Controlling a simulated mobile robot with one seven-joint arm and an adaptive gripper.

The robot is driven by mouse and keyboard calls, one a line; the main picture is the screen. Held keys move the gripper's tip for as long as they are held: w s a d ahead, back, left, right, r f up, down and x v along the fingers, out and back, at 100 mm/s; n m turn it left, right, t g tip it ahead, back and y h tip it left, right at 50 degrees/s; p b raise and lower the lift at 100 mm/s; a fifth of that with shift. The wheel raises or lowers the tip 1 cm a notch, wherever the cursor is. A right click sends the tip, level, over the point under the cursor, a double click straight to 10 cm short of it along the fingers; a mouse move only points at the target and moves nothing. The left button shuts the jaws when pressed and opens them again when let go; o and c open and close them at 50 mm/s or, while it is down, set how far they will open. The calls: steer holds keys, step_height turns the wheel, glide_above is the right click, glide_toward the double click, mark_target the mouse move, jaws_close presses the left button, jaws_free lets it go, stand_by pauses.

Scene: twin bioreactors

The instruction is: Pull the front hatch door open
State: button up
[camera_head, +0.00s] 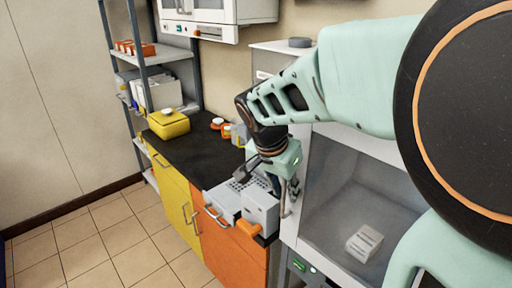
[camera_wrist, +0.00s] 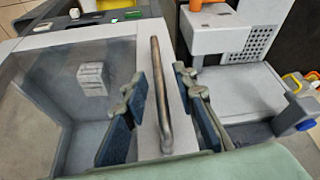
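The front hatch door (camera_head: 345,205) is a clear pane in a pale frame, and it looks shut. In the wrist view the pane (camera_wrist: 50,75) fills the left side. Its handle (camera_wrist: 160,95) is a long brownish metal bar on the pale frame strip. My gripper (camera_wrist: 168,72) is open, with one blue-padded finger on each side of the bar and gaps showing. Contact with the bar is not visible. In the head view my gripper (camera_head: 289,182) is at the cabinet's left front edge and partly hides the handle.
A white block (camera_head: 364,243) lies behind the pane. A grey-white instrument (camera_head: 262,210) with an orange part stands close left of the cabinet on the black counter (camera_head: 190,155). A yellow box (camera_head: 168,124) sits farther back. The tiled floor (camera_head: 125,235) at left is clear.

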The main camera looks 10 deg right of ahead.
jaws_close()
stand_by(0.3)
stand_by(0.3)
